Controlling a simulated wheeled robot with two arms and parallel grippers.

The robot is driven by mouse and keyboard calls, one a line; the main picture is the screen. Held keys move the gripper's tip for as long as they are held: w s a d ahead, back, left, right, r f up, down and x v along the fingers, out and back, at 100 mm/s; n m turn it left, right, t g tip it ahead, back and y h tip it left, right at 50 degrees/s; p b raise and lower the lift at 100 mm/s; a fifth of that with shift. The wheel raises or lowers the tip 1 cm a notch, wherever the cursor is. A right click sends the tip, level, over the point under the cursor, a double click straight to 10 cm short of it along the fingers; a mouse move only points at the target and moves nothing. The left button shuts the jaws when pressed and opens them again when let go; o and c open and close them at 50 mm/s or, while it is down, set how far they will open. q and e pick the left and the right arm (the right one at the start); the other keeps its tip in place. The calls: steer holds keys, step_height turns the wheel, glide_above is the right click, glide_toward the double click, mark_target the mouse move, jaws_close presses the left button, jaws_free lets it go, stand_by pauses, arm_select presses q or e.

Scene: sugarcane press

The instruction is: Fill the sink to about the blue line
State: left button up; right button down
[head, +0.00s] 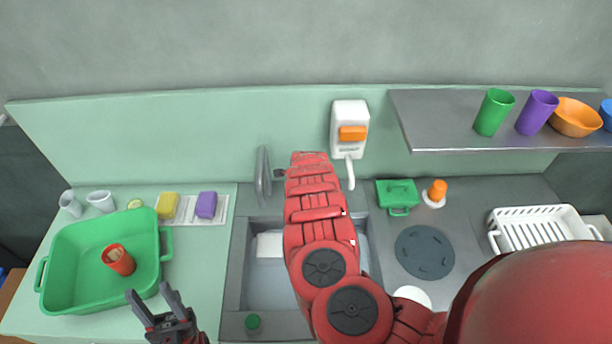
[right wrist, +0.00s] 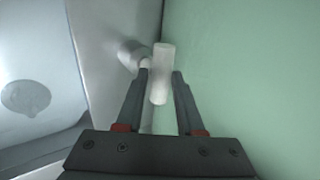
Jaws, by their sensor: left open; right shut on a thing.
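The grey sink (head: 258,292) is at the middle of the counter, partly hidden by my right arm. Its basin also shows at the left of the right wrist view (right wrist: 45,55), with a round drain (right wrist: 25,97). I cannot make out a blue line or a water level. The grey tap (head: 263,178) stands behind the basin. My right gripper (head: 279,174) reaches beside the tap. In the right wrist view it is shut on a pale upright cylinder (right wrist: 160,75), apparently the tap's handle. My left gripper (head: 156,298) is open and empty, right of the green tub.
The green tub (head: 72,294) holds a red cup (head: 118,260). A yellow sponge (head: 167,205) and a purple sponge (head: 206,205) lie left of the tap. A white dispenser (head: 341,112) hangs on the wall. A shelf (head: 440,130) with cups overhangs the right side.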

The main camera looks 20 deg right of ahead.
steer(key=shift+w+a+r, duration=0.1)
steer(key=shift+w, duration=0.05)
steer(key=c, duration=0.8)
jaws_free()
steer(key=shift+o, duration=1)
